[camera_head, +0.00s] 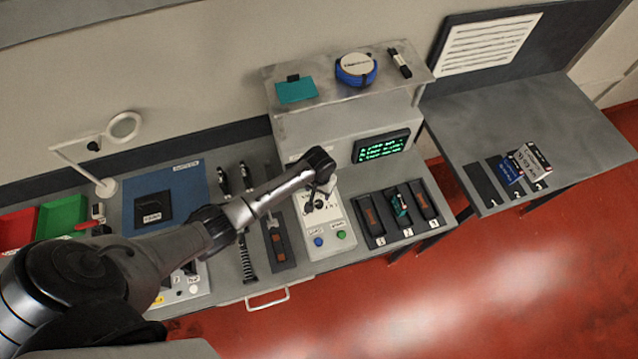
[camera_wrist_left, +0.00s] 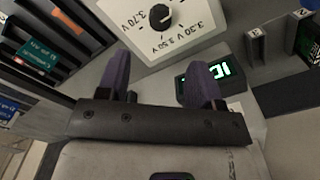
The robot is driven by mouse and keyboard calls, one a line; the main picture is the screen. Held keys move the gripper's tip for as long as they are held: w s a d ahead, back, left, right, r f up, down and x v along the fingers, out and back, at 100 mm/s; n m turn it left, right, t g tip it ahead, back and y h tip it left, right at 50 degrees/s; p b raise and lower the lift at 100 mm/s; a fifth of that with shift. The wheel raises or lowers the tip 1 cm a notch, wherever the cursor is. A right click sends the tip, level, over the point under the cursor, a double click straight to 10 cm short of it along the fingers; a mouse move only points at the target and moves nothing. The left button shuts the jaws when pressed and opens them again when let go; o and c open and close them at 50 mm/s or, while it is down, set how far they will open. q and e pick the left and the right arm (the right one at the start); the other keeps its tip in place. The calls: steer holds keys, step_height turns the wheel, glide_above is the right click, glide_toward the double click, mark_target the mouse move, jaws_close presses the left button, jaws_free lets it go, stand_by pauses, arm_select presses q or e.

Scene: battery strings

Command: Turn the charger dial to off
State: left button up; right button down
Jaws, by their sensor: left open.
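The charger is a white box (camera_head: 325,237) on the bench, with a blue button (camera_head: 318,242) and a green button (camera_head: 341,234) at its front. Its black round dial (camera_wrist_left: 160,16) shows at the top of the left wrist view, on a white face with voltage labels such as 3.70 V. I cannot tell for sure which mark the dial points at. My left gripper (camera_head: 320,193) is over the charger in the head view and partly hides its upper face. In the left wrist view its purple fingers (camera_wrist_left: 161,76) are open and empty, apart from the dial. My right gripper is not in view.
A green-lit display (camera_head: 381,147) stands behind the charger. Black numbered slots (camera_head: 423,200) lie to its right, one with a green item. A dark tray with an orange part (camera_head: 276,238) lies to its left. A shelf (camera_head: 327,93) rises behind; a side table (camera_head: 545,120) stands right.

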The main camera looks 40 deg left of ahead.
arm_select(q)
steer(key=shift+r, duration=1.8)
steer(key=w+d+r+m+t+y, duration=0.1)
steer(key=w+d+r+m+t, duration=0.15)
steer(key=r, duration=0.55)
steer(key=w+d+r+m+t, duration=0.1)
steer(key=r+m+t, duration=0.2)
steer(key=r, duration=0.4)
steer(key=s+d+r+t, duration=0.2)
steer(key=s+d+r, duration=0.1)
steer(key=s+r, duration=0.15)
steer(key=s+d+f+g, duration=0.1)
steer(key=s+f, duration=0.4)
steer(key=s, duration=0.8)
steer(key=s+d+f+g+h, duration=0.1)
steer(key=s+f+g, duration=0.2)
steer(key=s, duration=0.9)
steer(key=shift+s+f, duration=0.4)
steer(key=shift+f, duration=0.5)
steer(key=shift+d+n, duration=0.1)
steer(key=shift+n, duration=0.15)
